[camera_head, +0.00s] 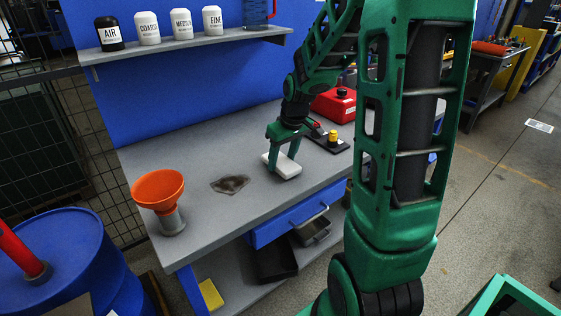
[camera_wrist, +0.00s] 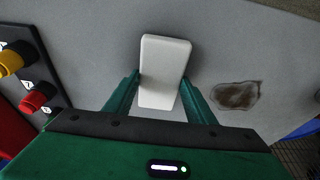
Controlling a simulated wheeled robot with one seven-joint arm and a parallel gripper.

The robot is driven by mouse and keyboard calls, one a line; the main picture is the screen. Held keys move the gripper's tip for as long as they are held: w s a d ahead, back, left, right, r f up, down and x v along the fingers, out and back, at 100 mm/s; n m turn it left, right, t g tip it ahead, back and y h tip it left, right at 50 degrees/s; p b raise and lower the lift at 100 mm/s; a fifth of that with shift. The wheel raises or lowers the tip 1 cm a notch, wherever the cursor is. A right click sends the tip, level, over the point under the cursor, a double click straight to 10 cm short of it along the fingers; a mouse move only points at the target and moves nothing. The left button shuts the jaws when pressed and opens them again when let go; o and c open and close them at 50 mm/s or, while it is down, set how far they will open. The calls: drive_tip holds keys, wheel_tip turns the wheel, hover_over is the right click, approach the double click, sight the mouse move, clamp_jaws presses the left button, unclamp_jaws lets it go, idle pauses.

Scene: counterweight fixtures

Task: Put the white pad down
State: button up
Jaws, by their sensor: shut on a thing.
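The white pad (camera_head: 287,168) is a small white block at my gripper, over the grey workbench top (camera_head: 205,208). My gripper (camera_head: 283,160) points down and is shut on the pad. In the wrist view the pad (camera_wrist: 165,71) sits between the two green fingers of my gripper (camera_wrist: 162,88), its long side pointing away from me. The pad is on or very close to the bench top; I cannot tell whether it touches.
A dark stain (camera_head: 230,184) lies left of the pad. An orange funnel (camera_head: 158,189) stands at the bench's left end. A black panel with yellow and red knobs (camera_wrist: 22,73) and a red box (camera_head: 335,106) are behind right. Bare bench lies between stain and pad.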

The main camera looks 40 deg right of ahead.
sight(288, 166)
drive_tip(key=shift+f, duration=0.45)
drive_tip(key=shift+f, duration=0.15)
drive_tip(key=o, duration=1)
drive_tip(key=shift+s+a+f, duration=0.1)
drive_tip(key=shift+a, duration=0.05)
drive_tip(key=shift+a+f, duration=0.1)
drive_tip(key=shift+a, duration=0.1)
drive_tip(key=v, duration=1.3)
drive_tip(key=s+f+m+g, duration=0.1)
drive_tip(key=s+m, duration=0.1)
drive_tip(key=s, duration=0.6)
drive_tip(key=s+a+f+m+g, duration=0.1)
drive_tip(key=s+m, duration=0.1)
drive_tip(key=s, duration=0.6)
drive_tip(key=s+a+f+m+g, duration=0.1)
drive_tip(key=s+f+m, duration=0.1)
drive_tip(key=s, duration=0.6)
drive_tip(key=shift+s+a+f+m, duration=0.1)
drive_tip(key=shift+s+a+m, duration=0.05)
drive_tip(key=shift+s+m, duration=0.2)
